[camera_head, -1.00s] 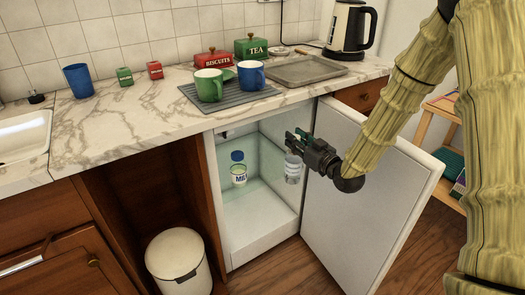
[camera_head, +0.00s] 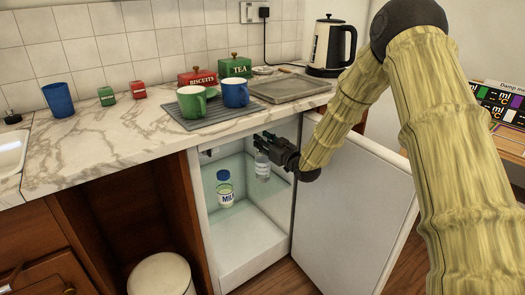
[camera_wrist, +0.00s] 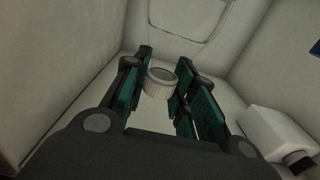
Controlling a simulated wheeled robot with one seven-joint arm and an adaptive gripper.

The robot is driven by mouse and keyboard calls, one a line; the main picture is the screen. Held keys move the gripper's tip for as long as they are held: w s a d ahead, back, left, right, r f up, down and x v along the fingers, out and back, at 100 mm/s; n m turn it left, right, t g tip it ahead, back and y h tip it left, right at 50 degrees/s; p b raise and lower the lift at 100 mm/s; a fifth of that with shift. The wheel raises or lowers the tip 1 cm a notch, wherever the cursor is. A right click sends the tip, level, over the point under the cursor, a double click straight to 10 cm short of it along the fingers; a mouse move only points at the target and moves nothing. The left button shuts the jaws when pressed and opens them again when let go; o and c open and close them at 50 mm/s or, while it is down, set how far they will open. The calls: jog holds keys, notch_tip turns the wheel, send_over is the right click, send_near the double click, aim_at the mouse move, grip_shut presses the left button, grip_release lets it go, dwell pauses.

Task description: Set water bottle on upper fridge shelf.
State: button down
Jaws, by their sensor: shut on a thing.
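The clear water bottle (camera_head: 262,166) is upright inside the open fridge (camera_head: 245,225), at the right side of its upper part. My gripper (camera_head: 266,142) reaches in past the door side and is shut on the bottle near its top. In the wrist view the bottle's pale ribbed cap (camera_wrist: 160,82) sits between the green-padded fingers (camera_wrist: 158,92). A glass upper shelf (camera_head: 238,212) holds a milk bottle (camera_head: 224,188) with a blue cap, left of the water bottle. I cannot tell whether the water bottle's base touches the shelf.
The fridge door (camera_head: 350,215) stands open to the right, beneath my arm. The marble counter (camera_head: 120,140) overhangs the fridge and carries mugs, tins, a tray and a kettle (camera_head: 332,45). A white bin (camera_head: 160,275) stands at lower left. The fridge's lower space is empty.

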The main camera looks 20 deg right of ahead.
aim_at(263, 160)
jog(key=shift+w+a, duration=0.1)
jog(key=shift+w, duration=0.2)
jog(key=shift+w+f, duration=0.1)
jog(key=shift+f, duration=0.25)
notch_tip(263, 160, down, 3)
jog(key=shift+r+b, duration=0.1)
jog(key=shift+b, duration=0.7)
jog(key=c, duration=1.1)
grip_release()
jog(key=shift+c, duration=0.2)
